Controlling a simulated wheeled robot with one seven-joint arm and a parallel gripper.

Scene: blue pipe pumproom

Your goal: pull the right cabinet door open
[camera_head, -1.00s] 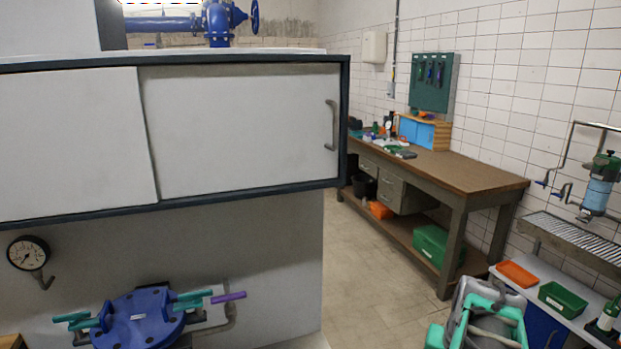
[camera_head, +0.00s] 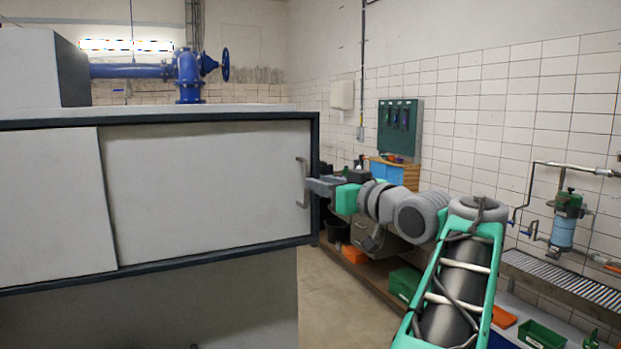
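The right cabinet door (camera_head: 208,184) is a flat white panel in a dark frame, and it looks closed. Its grey, upright bow handle (camera_head: 302,183) is near the panel's right edge. My gripper (camera_head: 312,186) reaches in from the right, with its fingers at the middle of the handle. The fingers overlap the handle in this view. I cannot tell whether they are shut on it or only beside it. The left door panel (camera_head: 48,208) is also white and sits beside the right one.
Blue pipes with a valve (camera_head: 188,72) stand behind the cabinet top. A workbench with a green tool board (camera_head: 400,128) is partly hidden behind my arm. A blue filter (camera_head: 563,232) hangs on the tiled wall at right. Some floor (camera_head: 340,300) shows between cabinet and bench.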

